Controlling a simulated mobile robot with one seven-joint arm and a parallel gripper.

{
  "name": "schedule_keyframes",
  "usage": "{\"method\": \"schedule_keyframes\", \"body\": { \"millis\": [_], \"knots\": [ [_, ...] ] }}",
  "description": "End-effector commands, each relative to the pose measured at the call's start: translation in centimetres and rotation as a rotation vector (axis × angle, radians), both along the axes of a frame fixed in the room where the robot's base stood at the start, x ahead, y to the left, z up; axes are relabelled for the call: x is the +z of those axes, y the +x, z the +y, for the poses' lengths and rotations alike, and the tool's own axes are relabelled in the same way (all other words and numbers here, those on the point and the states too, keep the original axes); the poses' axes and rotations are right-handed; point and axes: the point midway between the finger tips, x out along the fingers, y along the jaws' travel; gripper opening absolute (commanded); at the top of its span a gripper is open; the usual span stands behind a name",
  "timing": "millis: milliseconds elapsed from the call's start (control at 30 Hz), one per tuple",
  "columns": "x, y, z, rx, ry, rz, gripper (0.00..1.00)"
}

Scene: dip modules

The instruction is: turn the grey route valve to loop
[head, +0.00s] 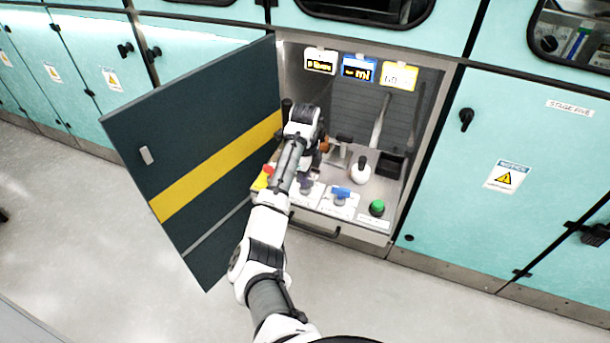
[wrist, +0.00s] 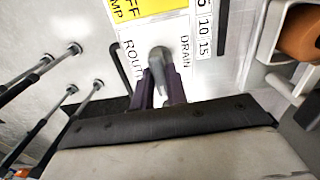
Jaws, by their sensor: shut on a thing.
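The grey route valve (wrist: 159,58) shows in the wrist view as a rounded grey handle on a white plate (wrist: 178,24). The plate reads ROUTE on the left of the handle and DRAIN on the right. No loop marking is readable. My gripper (wrist: 161,84) has its two dark purple fingers on either side of the handle and is shut on it. The fingers and the dark palm hide the lower part of the plate. In the head view my arm reaches into the open cabinet, and I cannot clearly make out the grey handle there.
A yellow pump plate (wrist: 150,8) adjoins the route plate. In the head view a blue handle (head: 342,192), a green button (head: 377,207) and a white flask-like object (head: 360,170) are right of my arm. The open dark door (head: 200,150) stands close on the left.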

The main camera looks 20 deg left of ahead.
Motion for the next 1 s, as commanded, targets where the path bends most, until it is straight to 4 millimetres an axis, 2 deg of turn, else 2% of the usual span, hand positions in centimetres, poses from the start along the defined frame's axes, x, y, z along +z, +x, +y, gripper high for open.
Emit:
{"method": "schedule_keyframes", "body": {
  "millis": [600,633,800,1000],
  "knots": [
    [0.11,0.07,-0.15,-0.047,-0.001,-0.002,0.0],
    [0.11,0.07,-0.15,-0.047,-0.001,-0.002,0.16],
    [0.08,0.04,-0.1,-0.046,-0.001,-0.001,0.36],
    [0.04,0.02,-0.06,-0.044,-0.001,0.0,0.36]
  ]
}}
